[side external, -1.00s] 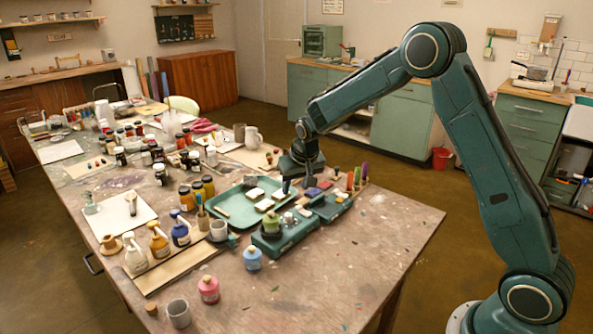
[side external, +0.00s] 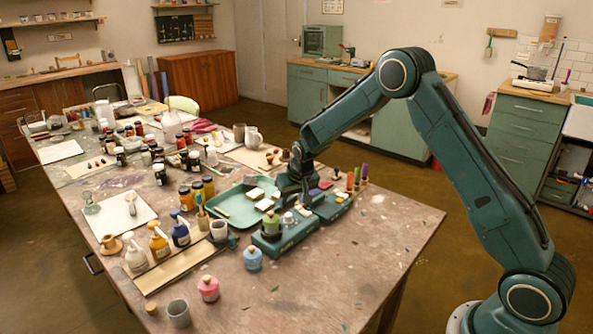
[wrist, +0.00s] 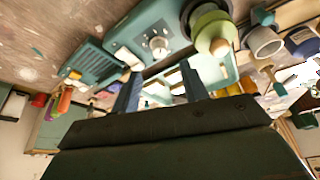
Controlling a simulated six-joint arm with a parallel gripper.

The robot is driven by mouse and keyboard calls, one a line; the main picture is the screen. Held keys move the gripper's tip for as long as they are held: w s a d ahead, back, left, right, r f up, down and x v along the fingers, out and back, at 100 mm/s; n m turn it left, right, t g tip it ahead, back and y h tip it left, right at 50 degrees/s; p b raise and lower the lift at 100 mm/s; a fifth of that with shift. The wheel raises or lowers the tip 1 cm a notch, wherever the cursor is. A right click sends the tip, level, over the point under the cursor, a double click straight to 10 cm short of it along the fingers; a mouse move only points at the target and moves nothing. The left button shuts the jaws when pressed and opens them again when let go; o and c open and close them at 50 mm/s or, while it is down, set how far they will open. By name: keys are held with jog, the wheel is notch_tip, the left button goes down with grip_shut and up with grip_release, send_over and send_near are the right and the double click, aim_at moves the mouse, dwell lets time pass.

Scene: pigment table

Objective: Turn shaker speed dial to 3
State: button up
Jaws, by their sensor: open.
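In the wrist view the shaker (wrist: 125,36) is at the top, with the jar (wrist: 208,25) to the right. Its pale round speed dial (wrist: 159,45) is on the top face; its setting is too small to read. The dial also shows in the side view (side external: 288,217). My gripper (side external: 305,206) is just behind the shaker and points down. In the wrist view my gripper (wrist: 160,72) has its fingers apart, with the dial beyond them and nothing held.
A teal tray (side external: 240,222) with pale blocks lies behind the shaker. A second teal device (side external: 330,210) with vents is to the right, near upright coloured tools (side external: 357,178). Bottles and cups crowd the left. The table's front right is mostly clear.

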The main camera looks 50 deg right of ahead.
aim_at(289, 214)
jog(key=shift+x, duration=3.55)
grip_shut()
